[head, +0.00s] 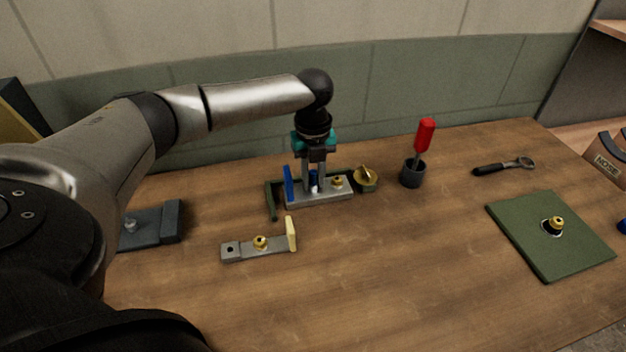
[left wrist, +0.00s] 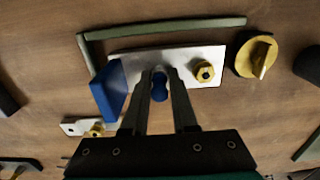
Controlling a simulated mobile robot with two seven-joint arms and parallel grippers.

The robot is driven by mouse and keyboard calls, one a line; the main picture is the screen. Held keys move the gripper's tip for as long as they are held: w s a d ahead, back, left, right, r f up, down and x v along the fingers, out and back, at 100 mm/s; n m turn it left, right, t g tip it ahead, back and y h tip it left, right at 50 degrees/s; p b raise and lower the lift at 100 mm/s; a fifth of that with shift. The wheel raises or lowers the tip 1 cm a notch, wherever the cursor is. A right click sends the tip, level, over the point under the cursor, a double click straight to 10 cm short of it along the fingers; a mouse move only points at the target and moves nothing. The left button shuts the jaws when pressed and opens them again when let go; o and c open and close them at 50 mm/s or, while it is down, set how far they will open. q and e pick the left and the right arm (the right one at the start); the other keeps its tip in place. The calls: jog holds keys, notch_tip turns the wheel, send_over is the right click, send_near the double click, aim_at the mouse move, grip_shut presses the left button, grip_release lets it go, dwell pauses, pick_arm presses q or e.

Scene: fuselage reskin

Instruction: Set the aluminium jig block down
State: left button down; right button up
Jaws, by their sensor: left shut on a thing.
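The aluminium jig block (head: 325,194) is a flat silver plate with an upright blue tab (head: 289,183), a brass hex nut (head: 337,181) and a blue knob. It also shows in the left wrist view (left wrist: 209,56). My left gripper (head: 314,189) points straight down and is shut on the blue knob (left wrist: 159,84), fingers on either side. The block lies within the corner of a green L-shaped rail (head: 270,202), which runs behind it and along its left end. I cannot tell whether the block's underside touches the table. My right gripper is not in view.
A grey block with a cream tab (head: 262,248) lies in front. A brass knob (head: 366,180) stands close right of the block, then a dark cup (head: 412,174) with a red-handled tool (head: 425,135). A green plate (head: 548,239) lies right. Table (head: 400,270) front-centre is clear.

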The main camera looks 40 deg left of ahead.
pick_arm(q)
jog(key=shift+f, duration=0.1)
jog(key=c, duration=0.7)
grip_release()
notch_tip(320, 180, up, 12)
jog(key=p, duration=0.2)
jog(key=shift+p, duration=0.3)
